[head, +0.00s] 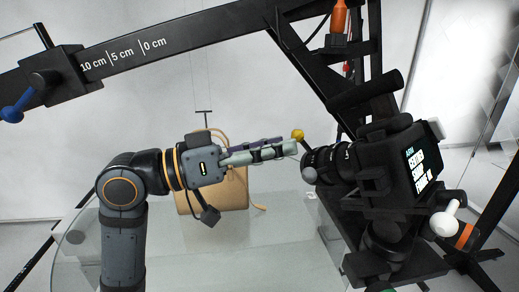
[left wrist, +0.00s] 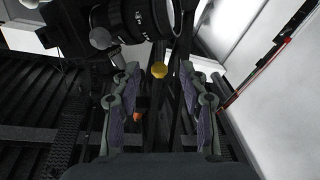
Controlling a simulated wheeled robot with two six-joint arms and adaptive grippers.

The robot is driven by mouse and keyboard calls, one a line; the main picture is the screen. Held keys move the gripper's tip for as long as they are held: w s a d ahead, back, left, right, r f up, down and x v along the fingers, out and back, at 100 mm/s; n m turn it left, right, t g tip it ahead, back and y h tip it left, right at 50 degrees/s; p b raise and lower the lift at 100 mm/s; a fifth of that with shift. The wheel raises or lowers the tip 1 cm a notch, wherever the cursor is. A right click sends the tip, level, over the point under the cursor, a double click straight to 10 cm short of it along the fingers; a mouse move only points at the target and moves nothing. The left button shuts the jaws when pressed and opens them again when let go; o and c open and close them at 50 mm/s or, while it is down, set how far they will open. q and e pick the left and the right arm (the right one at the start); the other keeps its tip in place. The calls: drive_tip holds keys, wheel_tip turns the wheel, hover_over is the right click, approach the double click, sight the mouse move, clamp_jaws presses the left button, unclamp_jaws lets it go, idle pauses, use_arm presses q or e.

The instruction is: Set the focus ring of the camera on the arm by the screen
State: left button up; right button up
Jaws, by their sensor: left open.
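The black camera (head: 376,168) sits on a dark arm at the right, its lens (head: 325,162) facing left toward my left gripper. A small lit screen (head: 423,165) with text is on the camera's right side. A yellow ball knob (head: 297,134) and a grey ball knob (head: 309,174) stick out by the lens. My left gripper (head: 293,147) is open and empty, its fingertips just left of the lens. In the left wrist view, the lens (left wrist: 130,18) is at the top, and the yellow knob (left wrist: 159,70) appears between the open fingertips (left wrist: 160,75). Contact cannot be told. My right gripper is out of view.
A tan bag (head: 215,195) stands on the glass table (head: 265,250) behind my left arm. A marked black beam (head: 160,40) crosses above, with a blue-knobbed clamp (head: 60,82). A white ball handle (head: 443,224) and an orange one (head: 466,237) stick out at the lower right.

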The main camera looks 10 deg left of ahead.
use_arm(q)
drive_tip(key=shift+v, duration=1.2)
